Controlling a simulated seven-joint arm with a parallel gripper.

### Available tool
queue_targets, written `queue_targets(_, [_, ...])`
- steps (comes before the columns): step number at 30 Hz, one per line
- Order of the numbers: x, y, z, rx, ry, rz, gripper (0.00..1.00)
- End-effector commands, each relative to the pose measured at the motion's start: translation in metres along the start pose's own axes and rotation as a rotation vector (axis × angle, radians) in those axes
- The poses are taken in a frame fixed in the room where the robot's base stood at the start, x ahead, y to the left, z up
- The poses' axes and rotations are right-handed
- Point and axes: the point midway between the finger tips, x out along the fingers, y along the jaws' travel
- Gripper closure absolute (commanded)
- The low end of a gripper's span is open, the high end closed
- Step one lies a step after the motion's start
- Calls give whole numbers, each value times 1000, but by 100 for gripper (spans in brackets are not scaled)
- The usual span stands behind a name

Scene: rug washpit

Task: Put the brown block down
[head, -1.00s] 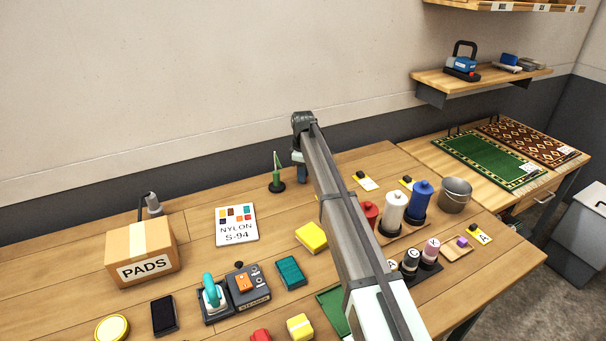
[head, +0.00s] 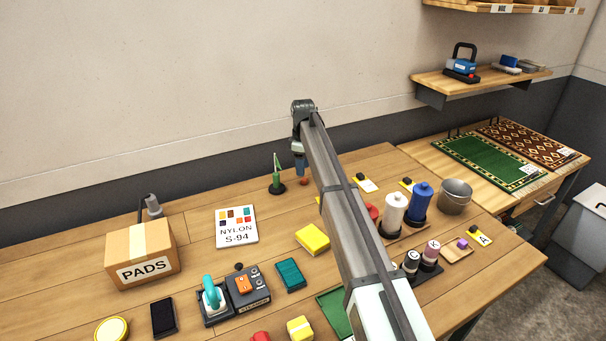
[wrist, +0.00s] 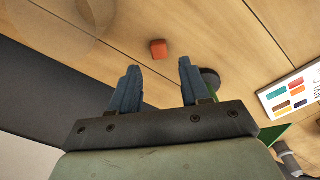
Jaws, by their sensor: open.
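The brown block (wrist: 158,48), reddish-brown in this light, rests on the wooden tabletop, ahead of my fingertips in the wrist view. In the head view it is a small patch (head: 303,181) just below my gripper (head: 299,168), beside my arm. In the wrist view my gripper (wrist: 159,75) has its two blue fingers spread apart with nothing between them. A gap shows between the fingertips and the block.
A green needle-like stand on a dark base (head: 277,182) is close to the left of the block. The NYLON S-94 card (head: 236,227) and a yellow block (head: 312,238) lie nearer. Thread spools (head: 393,212) stand right of my arm, which hides part of the table.

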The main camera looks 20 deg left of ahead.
Motion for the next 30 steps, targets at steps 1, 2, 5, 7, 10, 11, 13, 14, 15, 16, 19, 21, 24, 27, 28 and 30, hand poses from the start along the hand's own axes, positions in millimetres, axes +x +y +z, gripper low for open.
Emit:
queue_targets(1, [-11, 1, 0, 0, 1, 1, 53])
queue_targets(2, [-17, 1, -1, 0, 1, 2, 53])
queue_targets(5, [-35, 1, 0, 0, 1, 1, 53])
queue_targets(7, [-46, 1, 0, 0, 1, 1, 53])
queue_targets(10, [-59, 1, 0, 0, 1, 1, 53])
queue_targets(11, [-62, 1, 0, 0, 0, 0, 53])
queue_targets(13, [-68, 0, 0, 0, 0, 0, 53])
queue_targets(14, [-70, 0, 0, 0, 0, 0, 53])
queue_targets(15, [-72, 0, 0, 0, 0, 0, 53])
queue_targets(16, [-73, 0, 0, 0, 0, 0, 53])
queue_targets(19, [-75, 0, 0, 0, 0, 0, 53])
queue_targets(21, [-76, 0, 0, 0, 0, 0, 53])
queue_targets(24, [-76, 0, 0, 0, 0, 0, 53])
queue_targets(27, [-76, 0, 0, 0, 0, 0, 53])
queue_targets(28, [-76, 0, 0, 0, 0, 0, 53])
queue_targets(30, [-76, 0, 0, 0, 0, 0, 53])
